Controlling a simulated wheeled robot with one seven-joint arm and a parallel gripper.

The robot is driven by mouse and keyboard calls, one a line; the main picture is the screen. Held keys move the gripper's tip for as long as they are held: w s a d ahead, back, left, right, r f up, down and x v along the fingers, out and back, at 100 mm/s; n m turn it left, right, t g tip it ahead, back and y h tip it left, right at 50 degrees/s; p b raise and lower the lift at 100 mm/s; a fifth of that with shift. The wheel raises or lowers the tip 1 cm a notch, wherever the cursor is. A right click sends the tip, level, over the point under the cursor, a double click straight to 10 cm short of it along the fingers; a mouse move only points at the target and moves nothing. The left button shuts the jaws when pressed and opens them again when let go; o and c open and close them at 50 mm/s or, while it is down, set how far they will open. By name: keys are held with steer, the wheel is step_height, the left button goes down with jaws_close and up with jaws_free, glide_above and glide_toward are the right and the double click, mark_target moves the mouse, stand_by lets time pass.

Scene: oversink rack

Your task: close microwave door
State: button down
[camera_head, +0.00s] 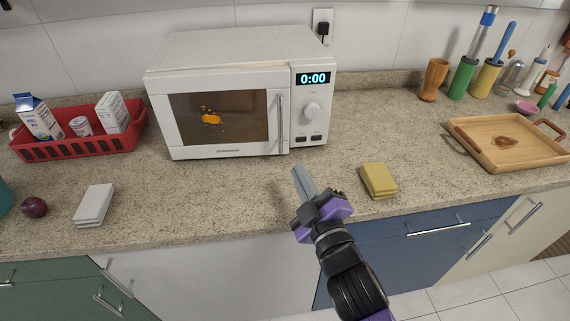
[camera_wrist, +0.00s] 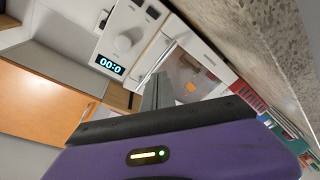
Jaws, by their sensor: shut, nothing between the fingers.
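The white microwave (camera_head: 230,48) stands at the back of the counter, its clock reading 0:00. Its door (camera_head: 220,151) is nearly flush with the front and looks slightly ajar; a thin strip shows along its top edge. An orange item shows behind the window. The vertical handle (camera_head: 280,118) is at the door's right edge. My gripper (camera_head: 297,172) is shut and empty, in front of the microwave below the handle, apart from it as far as I can tell. In the wrist view, my fingers (camera_wrist: 156,90) point toward the door (camera_wrist: 215,62) and the control panel (camera_wrist: 128,35).
A yellow sponge-like block (camera_head: 378,180) lies right of my gripper. A pale block (camera_head: 94,205) and a dark red fruit (camera_head: 34,207) lie at left. A red basket (camera_head: 75,148) with cartons stands left of the microwave. A wooden tray (camera_head: 480,150) is at right.

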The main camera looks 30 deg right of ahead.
steer(key=s+a+r+m+b, duration=0.1)
steer(key=s+a+r+m, duration=0.15)
steer(key=m, duration=0.45)
steer(key=m+g+p, duration=0.1)
steer(key=m+p, duration=0.2)
steer(key=m, duration=0.1)
glide_toward(281, 132)
steer(key=shift+h, duration=0.4)
steer(key=w, duration=0.7)
steer(key=shift+d+f, duration=0.1)
steer(key=shift+d, duration=0.3)
steer(key=shift+w+d+r, duration=0.2)
steer(key=shift+w+d, duration=0.7)
steer(key=shift+w, duration=0.3)
steer(key=shift+s+d+f, duration=0.1)
